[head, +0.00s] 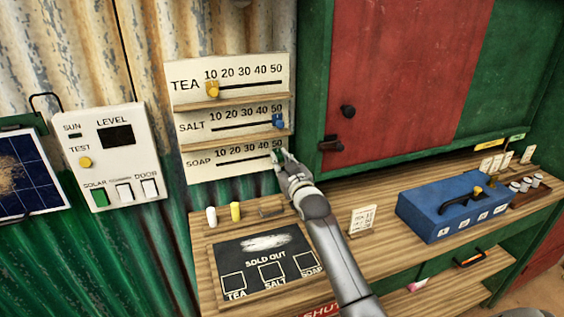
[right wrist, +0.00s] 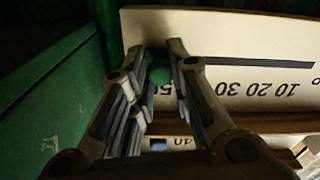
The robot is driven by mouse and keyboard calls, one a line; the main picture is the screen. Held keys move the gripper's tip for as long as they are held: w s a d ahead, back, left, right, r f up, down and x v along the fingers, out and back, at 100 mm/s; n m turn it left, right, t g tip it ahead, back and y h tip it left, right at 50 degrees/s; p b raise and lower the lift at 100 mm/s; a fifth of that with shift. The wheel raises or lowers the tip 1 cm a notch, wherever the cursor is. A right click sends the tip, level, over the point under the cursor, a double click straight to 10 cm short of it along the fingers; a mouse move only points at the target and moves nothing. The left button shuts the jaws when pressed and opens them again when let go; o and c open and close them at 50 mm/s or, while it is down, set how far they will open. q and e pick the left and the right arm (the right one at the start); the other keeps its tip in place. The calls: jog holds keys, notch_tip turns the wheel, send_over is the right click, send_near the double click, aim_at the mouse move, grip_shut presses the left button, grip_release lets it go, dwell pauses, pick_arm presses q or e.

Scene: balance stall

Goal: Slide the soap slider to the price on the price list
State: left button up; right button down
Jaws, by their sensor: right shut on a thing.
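The soap row (head: 229,158) is the lowest of three scales on the wall board, marked 10 to 50. Its green slider knob (right wrist: 158,75) is at the 50 end, between the fingers of my right gripper (head: 281,157). The right gripper also shows in the right wrist view (right wrist: 158,68), shut on the knob. In the head view the fingers mostly hide the knob. A small white card (head: 362,219) with several lines of writing, possibly the price list, stands on the counter; its text is too small to read. My left gripper is not in view.
The yellow tea slider (head: 212,90) is near 10 and the blue salt slider (head: 278,121) near 50. A sold-out chalkboard (head: 265,243) lies below the board. A blue box (head: 455,206) stands on the right of the counter. A green post is close beside the board's right end.

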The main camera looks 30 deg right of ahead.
aim_at(250, 159)
jog(key=a, duration=0.2)
jog(key=w+a, duration=0.1)
jog(key=a, duration=0.2)
jog(key=w+a+p, duration=0.1)
jog(key=a, duration=0.2)
jog(key=shift+a, duration=0.15)
jog(key=c, duration=1.3)
grip_release()
jog(key=shift+s, duration=0.1)
jog(key=v, duration=1.2)
jog(key=shift+f, duration=0.15)
